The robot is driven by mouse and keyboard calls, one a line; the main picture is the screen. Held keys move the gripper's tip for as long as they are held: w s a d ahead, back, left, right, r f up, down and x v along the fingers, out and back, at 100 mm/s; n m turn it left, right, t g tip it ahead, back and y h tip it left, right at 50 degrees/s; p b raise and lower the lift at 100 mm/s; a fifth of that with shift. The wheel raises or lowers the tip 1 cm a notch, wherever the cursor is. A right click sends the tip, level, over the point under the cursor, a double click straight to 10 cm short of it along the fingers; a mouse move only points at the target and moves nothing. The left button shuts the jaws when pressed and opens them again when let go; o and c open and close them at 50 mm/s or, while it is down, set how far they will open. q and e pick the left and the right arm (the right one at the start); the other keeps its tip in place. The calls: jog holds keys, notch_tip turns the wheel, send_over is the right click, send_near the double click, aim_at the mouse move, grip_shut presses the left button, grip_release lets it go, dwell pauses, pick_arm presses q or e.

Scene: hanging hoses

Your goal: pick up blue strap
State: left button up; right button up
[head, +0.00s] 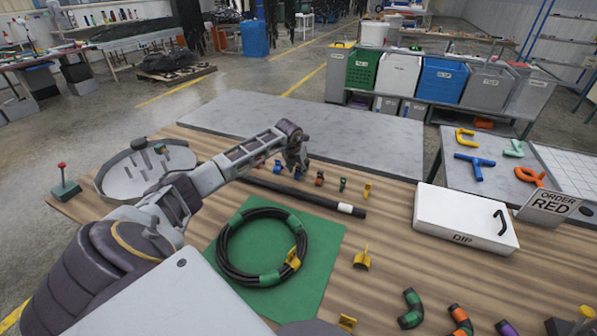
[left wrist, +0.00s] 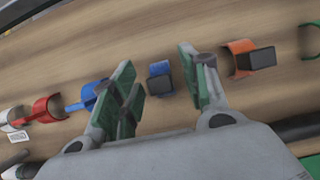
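My left gripper (head: 295,160) reaches down over a row of small straps on the wooden table. In the left wrist view the left gripper (left wrist: 160,72) is open, with green-padded fingers spread. A small blue strap (left wrist: 160,80) with a dark block on it lies in the gap between the fingers, apparently not gripped. In the head view this blue strap (head: 298,172) is partly hidden by the gripper. A second blue strap (left wrist: 93,95) lies left of the fingers in the wrist view. My right gripper is not in view.
A red strap (left wrist: 45,110) and an orange strap (left wrist: 240,58) flank the blue ones. A black rod (head: 300,195) lies in front of the row. A coiled black hose (head: 225,255) rests on a green mat (head: 325,240). A white DIP box (head: 465,215) stands right.

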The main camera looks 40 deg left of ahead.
aim_at(298, 166)
pick_arm(q)
jog(key=c, duration=0.8)
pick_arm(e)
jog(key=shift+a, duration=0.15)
pick_arm(q)
jog(key=shift+r, duration=0.1)
notch_tip(298, 166, up, 8)
jog(key=shift+r, duration=0.85)
jog(key=shift+o, duration=1.3)
grip_shut()
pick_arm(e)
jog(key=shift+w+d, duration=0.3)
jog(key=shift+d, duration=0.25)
